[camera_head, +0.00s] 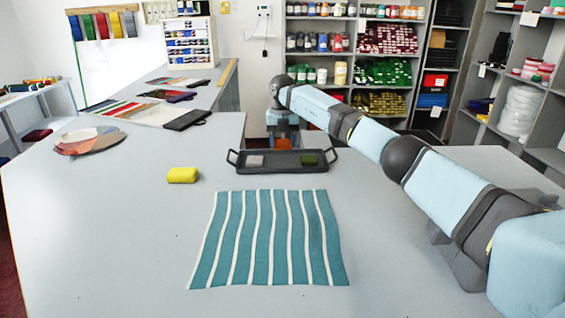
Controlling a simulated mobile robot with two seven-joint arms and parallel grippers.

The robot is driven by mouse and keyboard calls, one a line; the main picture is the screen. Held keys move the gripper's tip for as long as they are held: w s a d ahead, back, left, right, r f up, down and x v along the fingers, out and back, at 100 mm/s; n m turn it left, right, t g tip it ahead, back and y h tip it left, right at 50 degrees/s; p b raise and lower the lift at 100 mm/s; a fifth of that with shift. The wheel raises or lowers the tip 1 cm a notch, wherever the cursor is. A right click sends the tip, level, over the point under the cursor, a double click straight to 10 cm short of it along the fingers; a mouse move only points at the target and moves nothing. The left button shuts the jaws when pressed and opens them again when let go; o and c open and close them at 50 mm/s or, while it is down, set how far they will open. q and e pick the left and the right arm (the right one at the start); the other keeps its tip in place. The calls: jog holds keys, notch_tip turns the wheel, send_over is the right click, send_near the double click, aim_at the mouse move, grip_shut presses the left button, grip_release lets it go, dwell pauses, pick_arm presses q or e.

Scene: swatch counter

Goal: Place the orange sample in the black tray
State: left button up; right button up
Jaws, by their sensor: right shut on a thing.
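The black tray (282,171) lies on the grey counter behind the striped cloth, with a handle at each end. A grey sample (255,161) lies in its left part and a dark green sample (308,159) in its right part. My right gripper (284,141) reaches in from the right and points down at the tray's far middle. It is shut on the orange sample (285,144), which shows just above the tray's far rim in the picture. I cannot tell its exact height. My left gripper is not in view.
A yellow sample (183,175) lies left of the tray. A teal and white striped cloth (270,240) lies in front. A round colour fan (90,140) and swatch books (187,119) lie far left. The counter's front left is clear.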

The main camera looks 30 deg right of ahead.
aim_at(282, 143)
notch_tip(282, 143, down, 8)
jog(key=shift+r, duration=0.35)
jog(key=o, duration=0.9)
jog(key=shift+f, duration=0.2)
jog(key=shift+r, duration=0.15)
notch_tip(282, 143, up, 11)
jog(key=shift+r, duration=0.55)
